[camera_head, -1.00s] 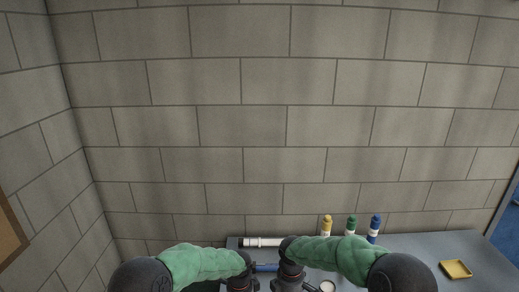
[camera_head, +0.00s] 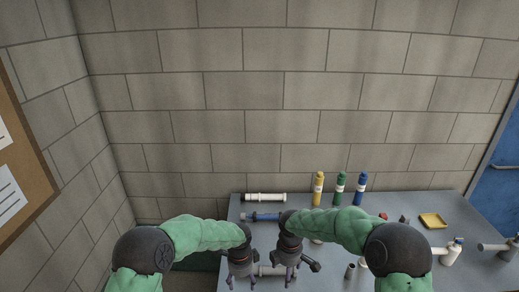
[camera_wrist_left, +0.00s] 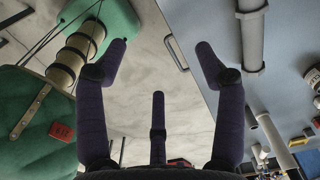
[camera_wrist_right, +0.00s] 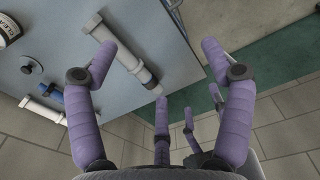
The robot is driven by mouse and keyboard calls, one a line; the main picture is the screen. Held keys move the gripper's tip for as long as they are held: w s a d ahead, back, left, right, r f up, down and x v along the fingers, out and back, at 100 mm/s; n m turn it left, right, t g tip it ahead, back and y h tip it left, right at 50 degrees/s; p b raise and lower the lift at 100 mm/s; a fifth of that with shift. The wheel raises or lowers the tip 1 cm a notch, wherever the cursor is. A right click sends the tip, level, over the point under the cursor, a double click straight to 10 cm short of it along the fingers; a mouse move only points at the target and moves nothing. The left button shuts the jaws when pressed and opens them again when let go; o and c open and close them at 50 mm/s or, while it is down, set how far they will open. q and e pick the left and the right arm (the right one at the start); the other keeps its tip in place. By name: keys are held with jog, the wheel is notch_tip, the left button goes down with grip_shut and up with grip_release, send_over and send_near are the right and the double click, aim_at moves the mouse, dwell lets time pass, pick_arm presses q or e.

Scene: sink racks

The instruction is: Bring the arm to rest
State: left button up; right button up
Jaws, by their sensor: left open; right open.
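My left gripper (camera_head: 241,280) is at the bottom middle of the head view, by the left part of the table. Its purple fingers are spread and empty in the left wrist view (camera_wrist_left: 160,65). My right gripper (camera_head: 288,278) is close beside it, to its right, pointing down. Its fingers are also spread in the right wrist view (camera_wrist_right: 158,62), with nothing between the tips. A white pipe (camera_wrist_right: 128,55) lies on the table near its left finger there. Both arms are bent inward.
The grey table (camera_head: 405,205) holds a white pipe (camera_head: 265,197), a blue pipe (camera_head: 264,217), yellow (camera_head: 318,190), green (camera_head: 340,190) and blue (camera_head: 361,190) bottles, and a yellow tray (camera_head: 433,220). A brick wall stands behind. A notice board (camera_head: 25,150) hangs at the left.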

pick_arm(q)
jog(key=s+f+n+h+b, duration=0.2)
jog(key=s+f+n+b, duration=0.3)
jog(key=f, duration=0.5)
jog(key=s+f+n+h+b, duration=0.1)
jog(key=s+f+n+b, duration=0.25)
jog(key=s+f, duration=0.55)
pick_arm(e)
jog(key=s+f+m+y, duration=0.1)
jog(key=s+f+m, duration=0.25)
jog(key=f, duration=0.45)
jog(key=s+a+f+m+y, duration=0.15)
jog(key=s+f, duration=0.25)
jog(key=f, duration=0.4)
jog(key=s+d+f+m+y, duration=0.1)
jog(key=s+f+m, duration=0.25)
jog(key=f, duration=0.45)
pick_arm(q)
jog(key=s+a+f+n+b, duration=0.4)
jog(key=s+f+n+b, duration=0.3)
jog(key=s+f+n, duration=0.5)
jog(key=shift+f+h, duration=0.4)
jog(key=shift+f, duration=0.55)
pick_arm(e)
jog(key=s+d+f+m, duration=0.1)
jog(key=s+f+m, duration=1)
jog(key=s+f, duration=0.2)
jog(key=shift+s+d+f, duration=0.15)
jog(key=shift+s+f, duration=0.25)
jog(key=shift+s, duration=0.85)
